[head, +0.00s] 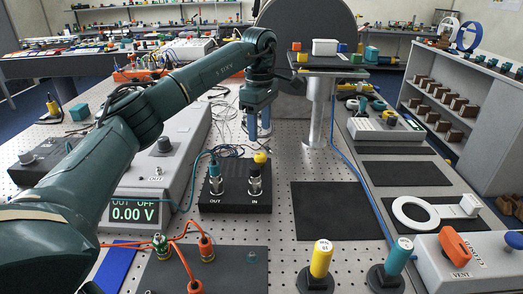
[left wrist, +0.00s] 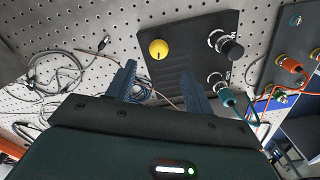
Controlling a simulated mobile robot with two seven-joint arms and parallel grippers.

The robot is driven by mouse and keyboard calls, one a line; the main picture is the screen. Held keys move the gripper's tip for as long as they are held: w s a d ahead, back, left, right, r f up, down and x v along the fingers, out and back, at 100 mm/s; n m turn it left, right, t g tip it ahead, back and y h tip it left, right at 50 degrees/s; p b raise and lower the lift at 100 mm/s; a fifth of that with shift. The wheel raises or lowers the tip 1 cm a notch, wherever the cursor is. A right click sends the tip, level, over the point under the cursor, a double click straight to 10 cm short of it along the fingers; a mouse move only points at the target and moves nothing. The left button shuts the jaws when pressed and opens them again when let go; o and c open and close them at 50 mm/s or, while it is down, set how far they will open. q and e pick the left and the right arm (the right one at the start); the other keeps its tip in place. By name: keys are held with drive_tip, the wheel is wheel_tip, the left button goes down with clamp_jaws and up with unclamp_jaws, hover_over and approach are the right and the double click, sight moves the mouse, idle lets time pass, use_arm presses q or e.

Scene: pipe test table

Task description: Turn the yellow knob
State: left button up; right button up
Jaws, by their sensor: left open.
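The yellow knob (head: 260,157) sits at the back right of a black box (head: 235,203) marked OUT and IN. In the left wrist view, the round yellow knob (left wrist: 158,49) is near a corner of the black box (left wrist: 183,68). My left gripper (head: 259,135) points down just above and behind the knob in the head view. In the left wrist view, its two fingers (left wrist: 158,70) are spread with nothing between them. The knob lies just beyond the fingertips, roughly centred between them, apart from both. My right gripper is out of view.
Two metal connectors (head: 254,183) stand on the box, one with a teal cable plug (head: 214,168). Loose cables (left wrist: 65,75) lie beside it on the perforated table. A power supply (head: 160,180) stands left. A black mat (head: 335,210) lies right, with a yellow cylinder (head: 321,259) in front.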

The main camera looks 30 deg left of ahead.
sight(260, 155)
use_arm(q)
wheel_tip(260, 155, down, 8)
drive_tip(key=shift+w+f, duration=0.1)
idle(0.4)
drive_tip(key=c, duration=1)
drive_tip(key=shift+o, duration=0.2)
drive_tip(key=shift+p, duration=0.35)
